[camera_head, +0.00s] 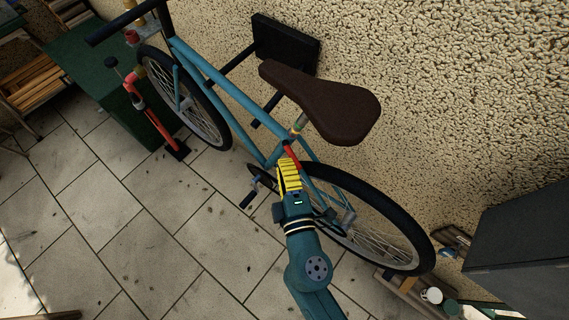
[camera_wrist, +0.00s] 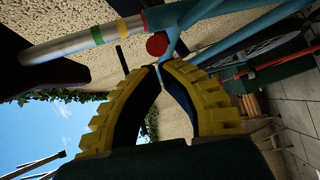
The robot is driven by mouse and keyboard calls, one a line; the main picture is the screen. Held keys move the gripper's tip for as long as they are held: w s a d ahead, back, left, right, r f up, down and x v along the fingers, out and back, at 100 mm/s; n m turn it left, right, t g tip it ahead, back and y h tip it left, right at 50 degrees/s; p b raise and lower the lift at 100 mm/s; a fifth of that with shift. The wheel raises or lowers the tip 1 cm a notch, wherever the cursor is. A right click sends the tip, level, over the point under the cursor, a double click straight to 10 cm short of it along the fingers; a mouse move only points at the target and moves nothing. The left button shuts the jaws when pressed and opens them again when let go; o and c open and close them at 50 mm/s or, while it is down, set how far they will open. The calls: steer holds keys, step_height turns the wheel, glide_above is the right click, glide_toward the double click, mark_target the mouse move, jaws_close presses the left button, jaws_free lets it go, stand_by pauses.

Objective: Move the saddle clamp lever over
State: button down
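The saddle clamp lever (camera_head: 292,156) shows as a short red bar below the saddle post of a teal bicycle. In the wrist view a round red end (camera_wrist: 157,45), seemingly of this lever, sits at the frame joint just beyond my fingertips. My gripper (camera_head: 288,163) has yellow ribbed fingers and is beside the lever in the head view. In the wrist view its fingers (camera_wrist: 157,68) bow outward and their tips nearly meet, with a narrow gap. I see nothing held between them. Whether the tips touch the lever is unclear.
The brown saddle (camera_head: 325,102) and its banded post (camera_head: 299,124) are close above the gripper. The rear wheel (camera_head: 400,235) is to the right. A rough wall (camera_head: 470,90) stands behind the bike. Tiled floor (camera_head: 150,235) at left is mostly clear. A red pump (camera_head: 150,118) stands near the front wheel.

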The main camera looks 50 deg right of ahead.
steer(key=shift+s+f, duration=0.1)
steer(key=shift+s+d+b, duration=0.35)
steer(key=shift+s+d, duration=0.55)
steer(key=shift+d, duration=0.2)
